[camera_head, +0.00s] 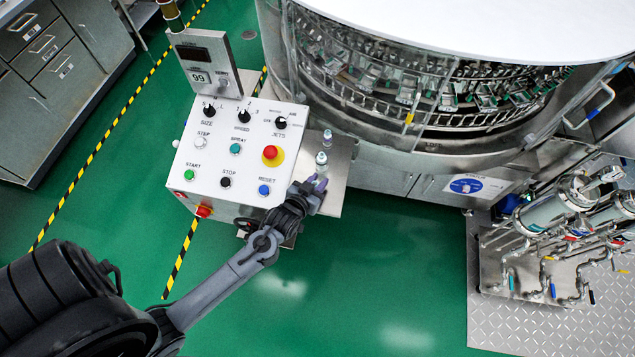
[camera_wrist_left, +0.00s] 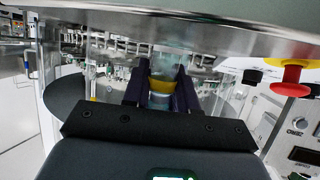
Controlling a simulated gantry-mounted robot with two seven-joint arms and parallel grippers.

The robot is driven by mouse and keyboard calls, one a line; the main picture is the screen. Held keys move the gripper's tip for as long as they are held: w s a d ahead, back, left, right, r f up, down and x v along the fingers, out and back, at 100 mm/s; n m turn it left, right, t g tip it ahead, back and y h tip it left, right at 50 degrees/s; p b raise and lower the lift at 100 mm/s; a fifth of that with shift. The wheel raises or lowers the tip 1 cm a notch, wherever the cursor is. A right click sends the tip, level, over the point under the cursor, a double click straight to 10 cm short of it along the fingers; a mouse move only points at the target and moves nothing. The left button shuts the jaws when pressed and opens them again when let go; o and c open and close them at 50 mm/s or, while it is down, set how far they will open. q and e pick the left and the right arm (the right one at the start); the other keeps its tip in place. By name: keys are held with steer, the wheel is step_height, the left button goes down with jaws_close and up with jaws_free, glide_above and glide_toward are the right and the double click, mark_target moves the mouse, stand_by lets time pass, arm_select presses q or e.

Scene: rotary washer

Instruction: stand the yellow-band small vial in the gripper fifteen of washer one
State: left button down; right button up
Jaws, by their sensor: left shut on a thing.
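My left gripper (camera_head: 318,182) is by the steel side shelf (camera_head: 341,160), just right of the control panel. In the left wrist view its two dark fingers (camera_wrist_left: 162,95) are shut on a small clear vial with a yellow band (camera_wrist_left: 161,85). Two small vials show near the gripper in the head view, one (camera_head: 321,158) close to the fingertips and one (camera_head: 327,138) behind it; I cannot tell their bands. The washer (camera_head: 440,95) is at upper right, with a ring of metal grippers inside. I cannot make out which is gripper fifteen. My right gripper is not in view.
The white control panel (camera_head: 237,155) with knobs and buttons stands left of the shelf, below a display reading 99 (camera_head: 205,65). Pumps and pipes (camera_head: 560,225) stand at right on a metal plate. Green floor (camera_head: 330,290) is open in front. Drawers (camera_head: 45,70) stand at left.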

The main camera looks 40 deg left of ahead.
arm_select(q)
steer(key=shift+f, duration=0.1)
steer(key=c, duration=0.9)
jaws_free()
steer(key=shift+s+r, duration=0.2)
steer(key=s+d+r+m+g+h, duration=0.1)
steer(key=s+d+r+g, duration=0.1)
steer(key=s, duration=0.5)
steer(key=s+d+r+m+g+h+p, duration=0.1)
steer(key=s+d+r+m+g, duration=0.1)
steer(key=s, duration=0.5)
steer(key=s+d+r+m+g+h, duration=0.1)
steer(key=s+d+r+g, duration=0.3)
steer(key=s, duration=0.3)
steer(key=shift+d+g+p, duration=0.2)
steer(key=shift+g+p, duration=0.1)
steer(key=shift+g, duration=0.5)
